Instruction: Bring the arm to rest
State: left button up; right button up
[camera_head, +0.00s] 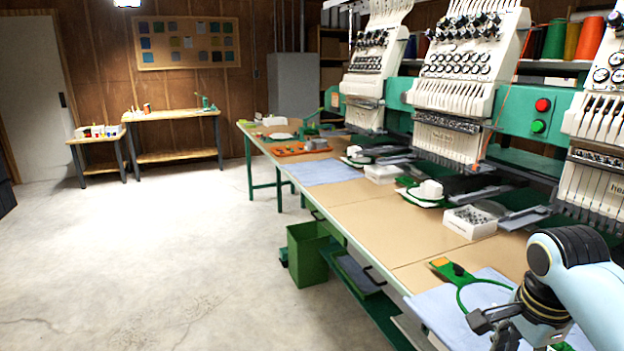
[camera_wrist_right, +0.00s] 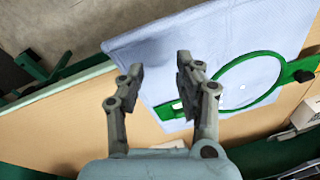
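My right arm comes in from the lower right of the head view, and its gripper (camera_head: 488,326) is over the near end of the long table (camera_head: 385,225). The right wrist view shows this gripper (camera_wrist_right: 161,66) open, with nothing between its fingers. Behind the fingers lies a light blue cloth (camera_wrist_right: 135,45) with a green embroidery hoop (camera_wrist_right: 221,89) on it. In the head view the same cloth (camera_head: 432,311) and hoop (camera_head: 460,291) are partly hidden by my arm. I cannot tell the gap between the fingers and the cloth. My left gripper is not in view.
Embroidery machines (camera_head: 455,80) line the table's far side. A white box of small parts (camera_head: 470,221) and another folded blue cloth (camera_head: 325,172) lie on the table. A green bin (camera_head: 307,254) stands beneath its edge. The concrete floor (camera_head: 160,260) at left is clear.

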jog(key=s+a+r+n+t, duration=0.1)
jog(key=s+a+r+n, duration=0.15)
jog(key=s+n, duration=0.75)
jog(key=s+a+r+n+t, duration=0.15)
jog(key=s+r+n, duration=0.25)
jog(key=s+n, duration=0.65)
jog(key=s+d+f+m+g+b, duration=0.1)
jog(key=s+f+b, duration=0.15)
jog(key=f, duration=1.35)
jog(key=s+d+f+m+g+b, duration=0.1)
jog(key=s+f+m+b, duration=0.15)
jog(key=f, duration=1.45)
jog(key=s+f+g+b, duration=0.1)
jog(key=s+f+b, duration=0.3)
jog(key=s+f, duration=1.3)
notch_tip(320, 180, down, 2)
jog(key=shift+s+d+f, duration=0.15)
jog(key=shift+s+d, duration=0.15)
jog(key=shift+d, duration=0.05)
